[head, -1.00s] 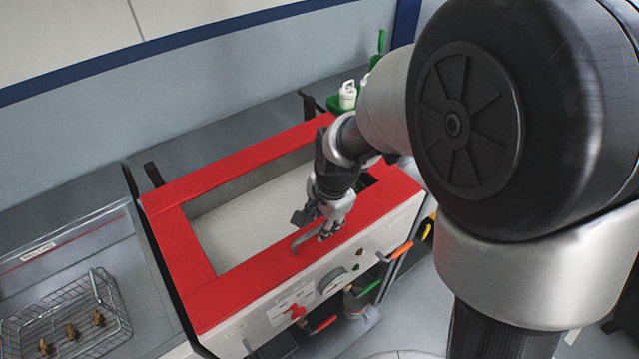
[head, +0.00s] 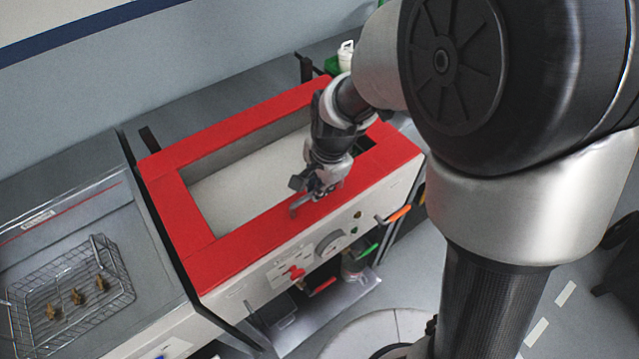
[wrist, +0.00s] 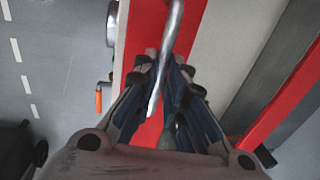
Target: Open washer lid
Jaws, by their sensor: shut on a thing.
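The washer (head: 236,292) is a pale box with a red top frame around a light, window-like panel (head: 250,180). The red lid frame (head: 225,252) lies flat and level in the head view. A grey metal handle (head: 299,204) is on its front red strip. My gripper (head: 308,192) is at this handle, above the front strip. In the wrist view, the silver handle bar (wrist: 174,22) runs between the two fingers of my gripper (wrist: 165,72), over the red strip. The fingers are shut on the bar. The gripper hides part of the handle in the head view.
A wire basket (head: 118,270) with several small brass-coloured parts stands on the grey counter at left. A dial (head: 330,243) and a red knob (head: 292,272) are on the washer's front. A white bottle (head: 345,55) stands behind. Floor is open at right.

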